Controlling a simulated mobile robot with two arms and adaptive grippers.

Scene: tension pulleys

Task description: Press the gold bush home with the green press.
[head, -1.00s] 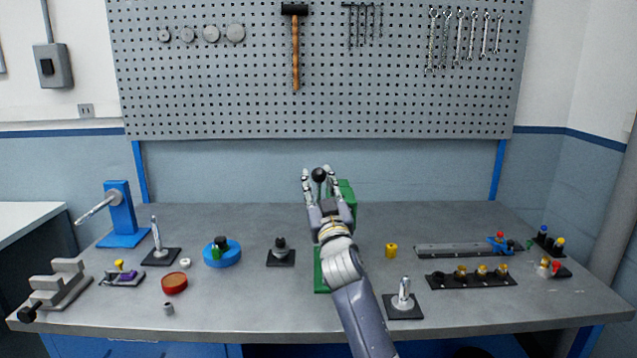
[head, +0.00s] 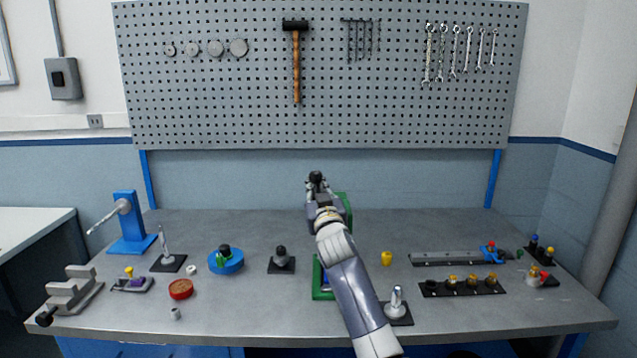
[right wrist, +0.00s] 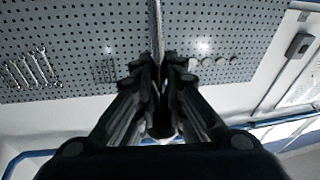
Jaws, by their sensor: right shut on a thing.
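The green press (head: 347,207) stands mid-bench, mostly hidden behind my right arm; its green base (head: 318,288) shows to the left of the arm. My right gripper (head: 317,186) is shut on the press lever, just below its black knob (head: 316,176). In the right wrist view the fingers (right wrist: 160,75) close around the lever's rod (right wrist: 156,28). A yellow-gold cylinder (head: 386,258) stands on the bench right of the press; I cannot tell if it is the gold bush. Whatever sits under the press ram is hidden. My left gripper is out of view.
Right of my arm are a silver post on a black base (head: 397,302), a black rack with several gold-topped parts (head: 450,290) and a grey rail (head: 440,260). Left are a black stand (head: 281,261), a blue pulley (head: 226,262) and a red disc (head: 181,289).

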